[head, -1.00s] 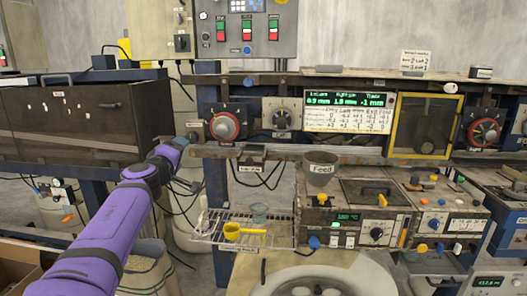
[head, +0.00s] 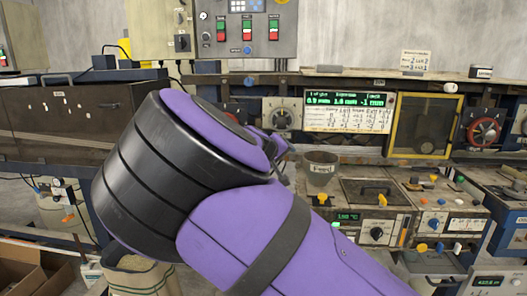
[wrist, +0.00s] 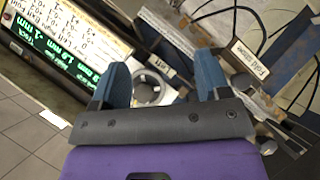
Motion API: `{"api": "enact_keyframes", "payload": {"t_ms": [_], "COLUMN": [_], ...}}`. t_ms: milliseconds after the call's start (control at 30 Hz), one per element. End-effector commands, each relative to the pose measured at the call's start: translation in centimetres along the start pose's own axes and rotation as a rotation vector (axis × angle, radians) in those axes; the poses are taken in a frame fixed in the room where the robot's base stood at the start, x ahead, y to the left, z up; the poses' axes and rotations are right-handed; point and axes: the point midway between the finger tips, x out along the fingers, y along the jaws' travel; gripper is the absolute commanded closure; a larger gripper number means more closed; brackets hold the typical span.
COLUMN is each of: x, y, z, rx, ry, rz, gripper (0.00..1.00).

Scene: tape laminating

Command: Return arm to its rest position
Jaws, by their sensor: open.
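My gripper (wrist: 162,64) shows in the wrist view with its two blue fingers spread apart and nothing between them. Beyond the fingers are a round grey dial (wrist: 150,88) and a "Fold Shoe" label (wrist: 250,60), both apart from the fingers as far as I can tell. In the head view my purple and black arm (head: 270,230) is folded large across the middle foreground. The fingers are hidden or too small to make out there.
The bench behind carries a green-lit display (head: 348,112), a yellow-framed window (head: 423,125), a red-ringed dial (head: 485,131) and a "Feed" cup (head: 321,168). A control box (head: 366,225) with knobs stands right of my arm. Cardboard boxes (head: 30,270) lie at lower left.

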Motion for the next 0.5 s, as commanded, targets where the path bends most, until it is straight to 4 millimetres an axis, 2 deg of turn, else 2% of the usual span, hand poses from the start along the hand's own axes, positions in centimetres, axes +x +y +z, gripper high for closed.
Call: {"api": "enact_keyframes", "payload": {"t_ms": [33,200,333,500], "x": [1.2,3.8,4.5,4.3], "y": [1.6,5.2,7.3,9.9], "z": [1.6,6.8,10.0,13.9], "rx": [0.037,0.132,0.194,0.275], "ry": [-0.053,-0.206,-0.295,-0.394], "rz": [-0.029,-0.119,-0.186,-0.283], "gripper": [0.30,0.30,0.30,0.30]}}
